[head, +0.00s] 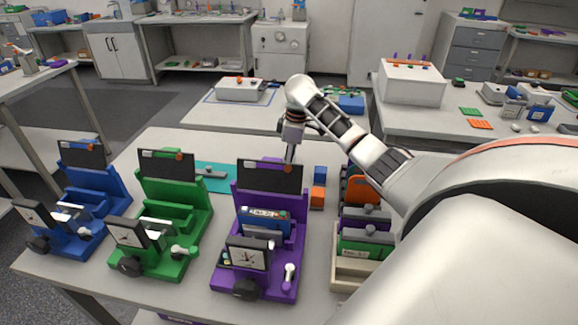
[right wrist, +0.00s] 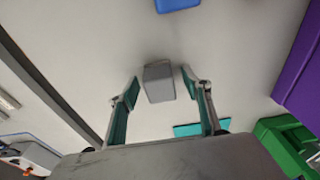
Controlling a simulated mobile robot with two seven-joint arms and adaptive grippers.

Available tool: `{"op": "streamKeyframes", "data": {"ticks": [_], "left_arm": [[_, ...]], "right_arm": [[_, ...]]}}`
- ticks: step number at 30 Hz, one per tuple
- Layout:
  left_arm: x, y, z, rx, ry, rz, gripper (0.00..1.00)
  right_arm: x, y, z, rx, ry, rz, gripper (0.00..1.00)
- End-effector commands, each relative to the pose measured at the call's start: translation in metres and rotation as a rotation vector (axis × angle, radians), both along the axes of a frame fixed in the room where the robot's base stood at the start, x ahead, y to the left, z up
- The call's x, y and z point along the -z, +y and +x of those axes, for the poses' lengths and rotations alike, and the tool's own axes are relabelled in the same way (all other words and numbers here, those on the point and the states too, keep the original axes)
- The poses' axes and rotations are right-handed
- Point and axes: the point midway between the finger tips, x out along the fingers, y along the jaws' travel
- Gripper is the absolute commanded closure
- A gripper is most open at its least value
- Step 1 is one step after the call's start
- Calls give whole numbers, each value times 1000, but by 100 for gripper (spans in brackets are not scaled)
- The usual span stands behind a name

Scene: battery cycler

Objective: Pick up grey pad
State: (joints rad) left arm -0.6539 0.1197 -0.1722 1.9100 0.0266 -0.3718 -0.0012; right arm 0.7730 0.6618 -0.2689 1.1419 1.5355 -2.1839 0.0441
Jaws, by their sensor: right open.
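The grey pad (right wrist: 158,84) is a small light-grey block on the pale tabletop in the right wrist view. My right gripper (right wrist: 160,79) is open, with one fingertip on either side of the pad and a visible gap at each side. I cannot tell how far above the table the fingertips are. In the head view my right gripper (head: 290,153) points down behind the purple station, and I cannot make out the pad there. My left gripper is in neither view.
Blue (head: 69,200), green (head: 182,215) and purple (head: 285,215) stations line the table front. A blue block (head: 320,173) and orange block (head: 318,196) lie right of the gripper. A teal mat (head: 222,184) lies left. A beige rack (head: 348,268) stands at right.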

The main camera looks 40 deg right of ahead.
Motion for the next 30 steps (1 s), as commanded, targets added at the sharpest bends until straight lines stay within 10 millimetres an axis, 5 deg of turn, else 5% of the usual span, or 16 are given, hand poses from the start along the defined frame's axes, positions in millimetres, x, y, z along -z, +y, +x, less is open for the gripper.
{"op": "streamKeyframes", "data": {"ticks": [1, 6, 20, 30], "left_arm": [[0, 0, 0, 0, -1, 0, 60], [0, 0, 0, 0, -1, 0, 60], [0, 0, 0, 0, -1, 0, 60], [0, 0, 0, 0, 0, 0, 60]], "right_arm": [[0, 0, 0, 0, 0, 0, 54], [-1, 0, 0, 0, 0, 0, 93], [-8, 0, 1, -2, -2, 0, 93], [-62, -1, 1, -1, -6, -3, 93]]}}
